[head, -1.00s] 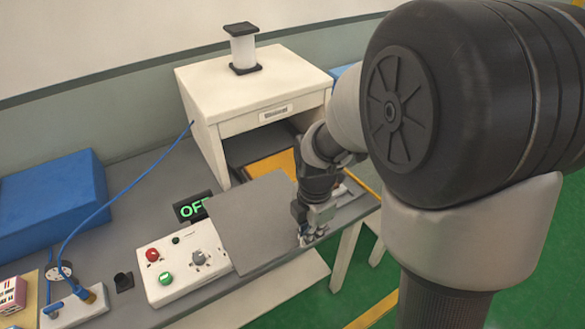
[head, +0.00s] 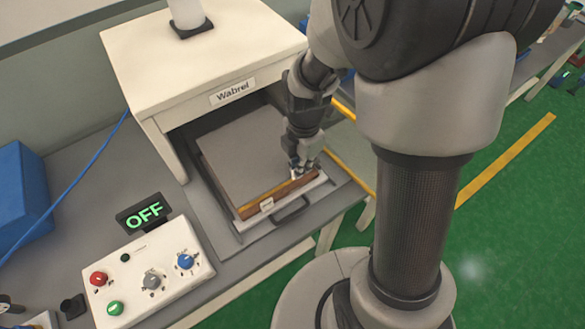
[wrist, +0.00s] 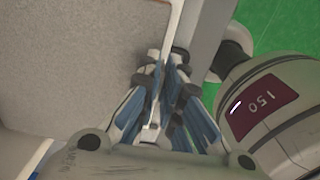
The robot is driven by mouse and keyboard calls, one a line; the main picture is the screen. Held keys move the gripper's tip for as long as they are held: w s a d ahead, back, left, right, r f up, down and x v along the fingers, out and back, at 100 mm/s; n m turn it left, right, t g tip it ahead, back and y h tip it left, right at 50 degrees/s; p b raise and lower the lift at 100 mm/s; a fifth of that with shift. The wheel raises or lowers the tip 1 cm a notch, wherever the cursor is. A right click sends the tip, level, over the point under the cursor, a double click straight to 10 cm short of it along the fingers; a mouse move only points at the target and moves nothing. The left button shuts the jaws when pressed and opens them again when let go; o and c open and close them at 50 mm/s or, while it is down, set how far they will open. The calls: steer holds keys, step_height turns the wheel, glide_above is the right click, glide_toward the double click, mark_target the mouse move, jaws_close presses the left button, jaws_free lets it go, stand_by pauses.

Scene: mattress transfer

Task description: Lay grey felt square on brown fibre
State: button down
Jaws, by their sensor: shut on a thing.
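The grey felt square (head: 245,150) lies flat over the stack on the pull-out tray, partly under the white housing; it also fills the upper left of the wrist view (wrist: 70,60). The brown fibre (head: 282,195) shows as a brown and orange edge below the felt's front side; its top is mostly hidden. Whether the felt rests fully on it I cannot tell. My gripper (head: 303,168) points down at the felt's front right corner, shut on it. In the wrist view the fingers (wrist: 163,62) are close together at the felt's edge.
The white housing marked "Wabrel" (head: 160,85) overhangs the back of the tray. The tray's dark handle (head: 290,212) is in front. A control panel (head: 150,275) and an "OFF" display (head: 143,211) stand to the left. Green floor lies to the right.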

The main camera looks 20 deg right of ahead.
steer(key=shift+f+b, duration=0.75)
steer(key=shift+f, duration=1.9)
steer(key=shift+f, duration=0.25)
steer(key=c, duration=1.8)
jaws_free()
steer(key=shift+r, duration=0.1)
